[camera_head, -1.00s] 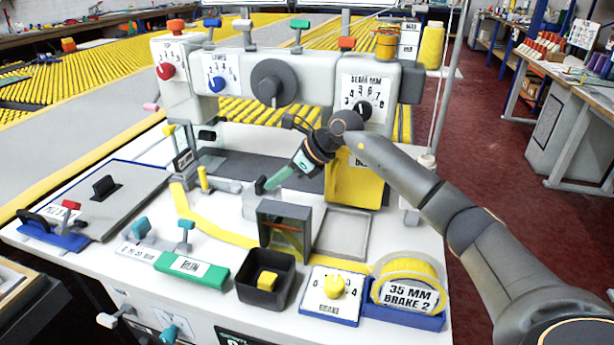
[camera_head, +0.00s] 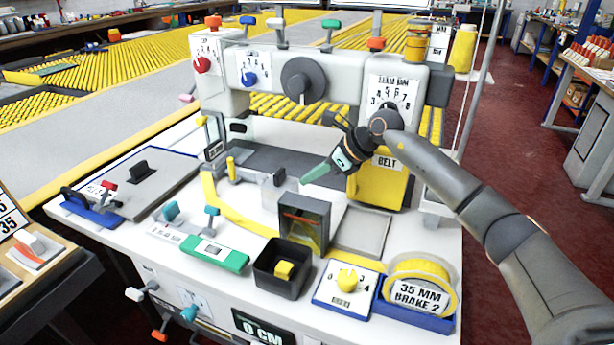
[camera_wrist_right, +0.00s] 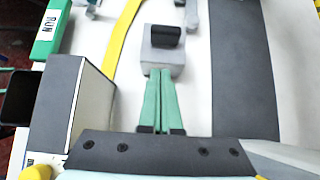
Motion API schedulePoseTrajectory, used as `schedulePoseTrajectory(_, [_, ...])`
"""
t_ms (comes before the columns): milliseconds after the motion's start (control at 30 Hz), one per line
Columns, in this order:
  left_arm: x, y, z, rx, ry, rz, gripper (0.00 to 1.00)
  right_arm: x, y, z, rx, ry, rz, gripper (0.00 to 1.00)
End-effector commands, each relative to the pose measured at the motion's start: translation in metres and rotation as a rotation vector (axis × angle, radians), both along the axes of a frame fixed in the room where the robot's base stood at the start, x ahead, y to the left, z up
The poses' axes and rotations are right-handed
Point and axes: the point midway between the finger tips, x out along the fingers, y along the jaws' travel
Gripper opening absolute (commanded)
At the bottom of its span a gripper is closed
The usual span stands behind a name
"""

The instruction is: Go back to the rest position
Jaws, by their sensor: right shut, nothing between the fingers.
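My right gripper (camera_head: 304,181) is over the white worktop of the sewing machine (camera_head: 300,75), its green fingers together and empty. In the right wrist view, the shut fingers (camera_wrist_right: 161,100) point toward a small grey block with a black handle (camera_wrist_right: 162,52). In the head view the fingertips are a little to the right of this block (camera_head: 275,192) and look apart from it. The right arm comes in from the lower right, in front of the yellow belt cover (camera_head: 376,188). My left gripper is not in view.
A green RUN plate (camera_head: 216,253) lies left. Yellow tape (camera_head: 226,215) curves across the worktop.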

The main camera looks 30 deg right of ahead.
Motion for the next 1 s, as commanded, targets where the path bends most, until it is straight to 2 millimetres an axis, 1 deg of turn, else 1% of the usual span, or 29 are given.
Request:
schedulePoseTrajectory(33, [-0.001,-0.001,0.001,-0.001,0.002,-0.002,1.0,-0.007,-0.01,0.015,-0.003,-0.009,-0.004,0.0])
schedulePoseTrajectory(200, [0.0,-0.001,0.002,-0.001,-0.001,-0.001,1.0,-0.029,-0.027,0.041,-0.004,-0.006,-0.004,0.0])
schedulePoseTrajectory(300, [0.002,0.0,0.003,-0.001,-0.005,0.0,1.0,-0.038,-0.035,0.053,-0.004,-0.004,-0.003,0.0])
schedulePoseTrajectory(500, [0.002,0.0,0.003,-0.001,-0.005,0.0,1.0,-0.048,-0.043,0.065,0.0,-0.003,-0.002,0.0])
schedulePoseTrajectory(733, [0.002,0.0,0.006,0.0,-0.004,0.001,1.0,-0.049,-0.044,0.07,0.0,-0.002,-0.001,0.0])
schedulePoseTrajectory(767, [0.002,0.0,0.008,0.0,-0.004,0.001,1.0,-0.049,-0.044,0.073,0.0,-0.003,-0.002,0.0])
schedulePoseTrajectory(867, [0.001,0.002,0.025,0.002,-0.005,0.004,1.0,-0.049,-0.044,0.093,0.0,-0.003,-0.002,0.0])
schedulePoseTrajectory(900, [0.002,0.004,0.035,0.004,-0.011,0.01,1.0,-0.049,-0.044,0.104,0.0,-0.003,-0.002,0.0])
schedulePoseTrajectory(967, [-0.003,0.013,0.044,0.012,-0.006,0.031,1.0,-0.049,-0.044,0.123,0.0,-0.003,-0.002,0.0])
schedulePoseTrajectory(1000, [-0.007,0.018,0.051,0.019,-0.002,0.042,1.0,-0.049,-0.044,0.136,0.0,-0.003,-0.002,0.0])
